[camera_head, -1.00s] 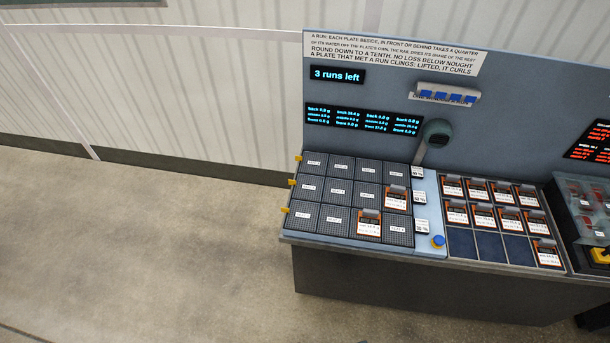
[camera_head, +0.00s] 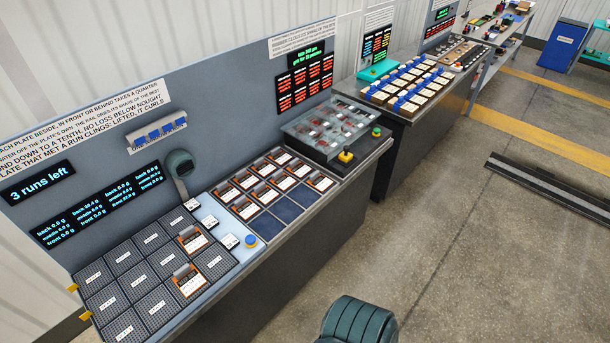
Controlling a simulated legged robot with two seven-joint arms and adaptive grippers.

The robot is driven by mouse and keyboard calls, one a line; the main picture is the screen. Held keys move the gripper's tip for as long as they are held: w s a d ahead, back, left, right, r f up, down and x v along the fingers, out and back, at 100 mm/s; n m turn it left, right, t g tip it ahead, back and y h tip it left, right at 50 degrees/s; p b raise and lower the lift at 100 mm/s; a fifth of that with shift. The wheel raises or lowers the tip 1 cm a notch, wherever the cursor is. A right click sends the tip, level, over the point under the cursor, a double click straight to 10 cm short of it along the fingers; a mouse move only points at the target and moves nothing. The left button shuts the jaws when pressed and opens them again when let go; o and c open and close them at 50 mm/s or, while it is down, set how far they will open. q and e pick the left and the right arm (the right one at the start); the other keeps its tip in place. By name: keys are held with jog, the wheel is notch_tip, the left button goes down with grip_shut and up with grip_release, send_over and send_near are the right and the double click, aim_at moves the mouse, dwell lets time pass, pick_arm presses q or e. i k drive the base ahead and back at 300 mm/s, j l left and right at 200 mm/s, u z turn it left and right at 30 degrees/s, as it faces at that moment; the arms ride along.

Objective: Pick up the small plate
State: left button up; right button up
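Several small orange-framed plates with white labels and grey clips are in view; I cannot tell which one is meant. One plate (camera_head: 192,239) lies on the dark grid of square cells (camera_head: 130,279), on its right side. A second plate (camera_head: 188,282) lies nearer on the same grid. Several more plates (camera_head: 245,208) sit in the rack (camera_head: 285,210) to the right, where a few dark blue cells in the front row are bare. Neither of my grippers shows in this view.
A blue button (camera_head: 251,241) sits between grid and rack. A dark lamp-like head (camera_head: 180,164) stands behind. A clear-covered box (camera_head: 330,125) and a yellow-based button (camera_head: 345,156) lie right of the rack. A ribbed dark green part, maybe mine, shows at the bottom. Floor to the right is mostly open.

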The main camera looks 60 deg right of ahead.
aim_at(318, 181)
jog(key=z, duration=2.15)
jog(key=i+l+u, duration=0.1)
jog(key=i+l, duration=0.2)
jog(key=i, duration=0.25)
jog(key=i+l+u, duration=0.15)
jog(key=i+l, duration=0.2)
jog(key=i, duration=0.15)
